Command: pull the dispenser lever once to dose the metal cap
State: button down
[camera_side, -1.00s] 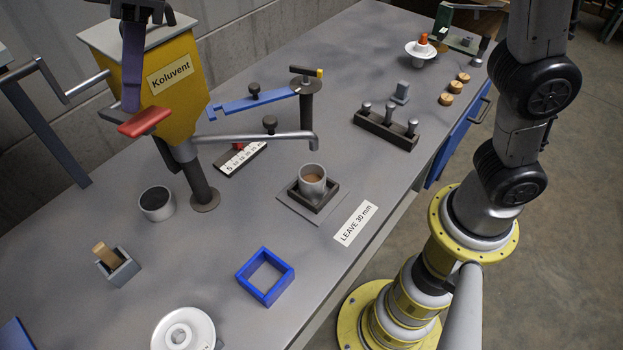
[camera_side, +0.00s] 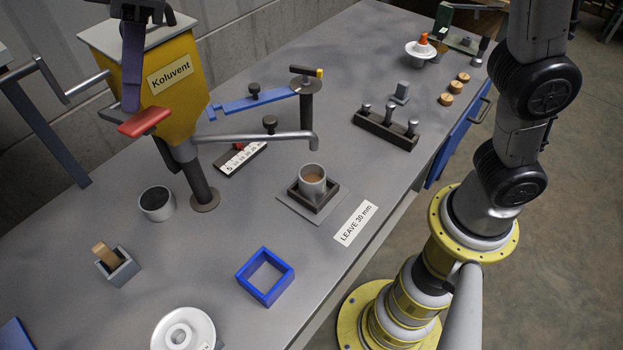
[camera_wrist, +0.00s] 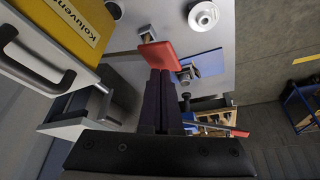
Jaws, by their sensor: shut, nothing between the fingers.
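The dispenser (camera_side: 165,85) is a yellow hopper labelled "Koluvent", with a grey spout (camera_side: 260,136) reaching right. Its lever has a red paddle (camera_side: 143,122), which also shows in the wrist view (camera_wrist: 158,56). The metal cap (camera_side: 312,184) is a grey cup in a dark square holder under the spout end. Brownish material shows inside it. My gripper (camera_side: 131,106) is shut and empty, pointing down with its tips at the paddle. In the wrist view my fingers (camera_wrist: 158,74) end at the paddle. I cannot tell whether they press on it.
A "LEAVE 30 mm" label (camera_side: 355,222) lies right of the cap. A blue square frame (camera_side: 265,298), a dark-filled cup (camera_side: 157,203) and a white insulator disc (camera_side: 184,332) stand nearer.

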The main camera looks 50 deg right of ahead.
jog(key=shift+w+a+f, duration=0.1)
jog(key=shift+a+f, duration=0.1)
jog(key=shift+f, duration=0.4)
jog(key=shift+f, duration=0.6)
dwell(0.4)
